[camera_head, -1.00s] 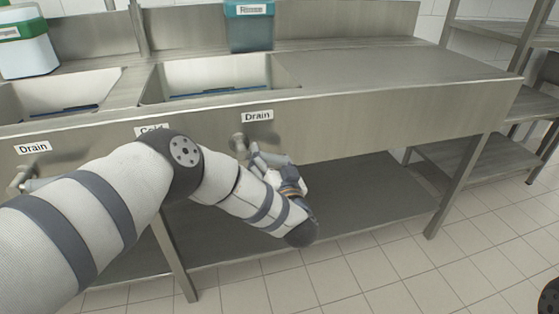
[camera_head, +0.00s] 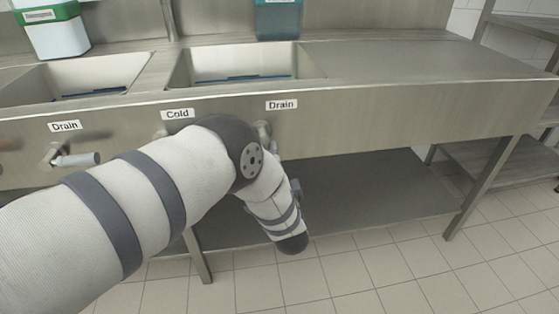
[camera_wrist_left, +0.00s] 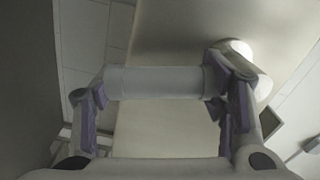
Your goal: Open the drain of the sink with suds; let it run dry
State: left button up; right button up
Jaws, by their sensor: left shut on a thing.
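The right sink (camera_head: 316,74) has a drain valve (camera_head: 262,129) below its "Drain" label (camera_head: 281,105). My left arm reaches to this valve and hides most of it and my left gripper in the head view. In the left wrist view my left gripper (camera_wrist_left: 157,84) is shut on the pale cylindrical drain handle (camera_wrist_left: 150,82), with a finger at each end of it. The left sink (camera_head: 132,72) has its own drain valve with a grey handle (camera_head: 76,160) pointing right. I cannot make out suds in either basin. My right gripper is out of view.
A "Cold" label (camera_head: 178,114) sits between the drains, its tap mostly hidden by my arm. A green-topped container (camera_head: 52,30) and a teal container (camera_head: 278,18) stand behind the sinks. A lower shelf (camera_head: 380,190) runs under the counter; the tiled floor in front is clear.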

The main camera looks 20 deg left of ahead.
pick_arm(q)
jog(key=shift+s+a+f+m, duration=0.15)
jog(key=shift+s+a+m, duration=0.3)
jog(key=shift+m, duration=0.35)
jog(key=shift+a, duration=0.1)
jog(key=o, duration=1.7)
jog(key=v, duration=1.2)
jog(key=shift+w, duration=0.1)
